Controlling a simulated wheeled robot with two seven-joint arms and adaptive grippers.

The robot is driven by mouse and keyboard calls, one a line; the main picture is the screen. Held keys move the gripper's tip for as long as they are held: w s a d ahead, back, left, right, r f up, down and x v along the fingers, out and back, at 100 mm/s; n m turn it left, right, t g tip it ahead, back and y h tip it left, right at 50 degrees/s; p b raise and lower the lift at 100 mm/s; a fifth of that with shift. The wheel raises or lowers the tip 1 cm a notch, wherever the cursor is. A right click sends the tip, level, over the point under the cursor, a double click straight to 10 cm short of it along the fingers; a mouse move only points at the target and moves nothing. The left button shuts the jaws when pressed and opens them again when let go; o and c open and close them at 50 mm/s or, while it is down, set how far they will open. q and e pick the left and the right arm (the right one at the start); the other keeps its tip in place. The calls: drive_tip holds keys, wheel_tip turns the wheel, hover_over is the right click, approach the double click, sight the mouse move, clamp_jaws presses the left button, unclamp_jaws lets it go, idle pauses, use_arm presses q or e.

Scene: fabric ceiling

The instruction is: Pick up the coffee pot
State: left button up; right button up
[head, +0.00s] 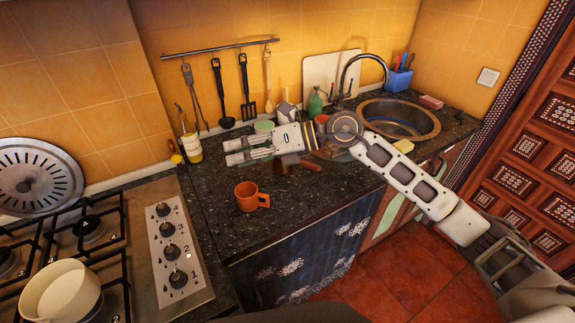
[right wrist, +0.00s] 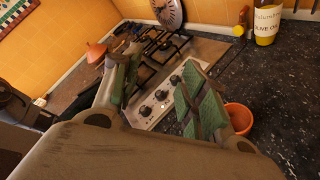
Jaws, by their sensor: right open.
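A small grey, pot-like object (head: 286,112) stands on the counter behind my right gripper in the head view. It is partly hidden, and I cannot tell for sure that it is the coffee pot. My right gripper (head: 236,152) is above the counter, pointing left, with its fingers apart and nothing between them. In the right wrist view its two green-padded fingers (right wrist: 163,88) are spread, with the stove behind them. My left gripper is not in view.
An orange mug (head: 246,197) stands on the dark counter (head: 300,205) below the right gripper; it also shows in the wrist view (right wrist: 239,118). An oil bottle (head: 192,148) stands by the wall. The stove, with a white pot (head: 60,292), is left; the sink (head: 398,118) is right.

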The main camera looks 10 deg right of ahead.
drive_tip(key=w+d+f+h, duration=0.2)
drive_tip(key=d+f+h, duration=0.1)
drive_tip(key=d, duration=0.1)
drive_tip(key=t+h, duration=0.1)
drive_tip(key=h, duration=0.8)
approach(309, 164)
wheel_tip(309, 164, up, 2)
drive_tip(key=s, duration=0.1)
drive_tip(key=shift+s+d+r+m, duration=0.1)
drive_tip(key=shift+s+r+m, duration=0.1)
drive_tip(key=shift+r+m, duration=0.1)
drive_tip(key=shift+f, duration=0.15)
drive_tip(key=p+x, duration=0.1)
drive_tip(key=x, duration=0.7)
drive_tip(key=shift+w, duration=0.15)
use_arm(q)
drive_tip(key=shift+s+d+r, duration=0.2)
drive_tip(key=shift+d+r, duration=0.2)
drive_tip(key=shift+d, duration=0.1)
use_arm(e)
drive_tip(key=shift+w+f, duration=0.1)
drive_tip(key=shift+f, duration=0.1)
drive_tip(key=shift+f, duration=0.1)
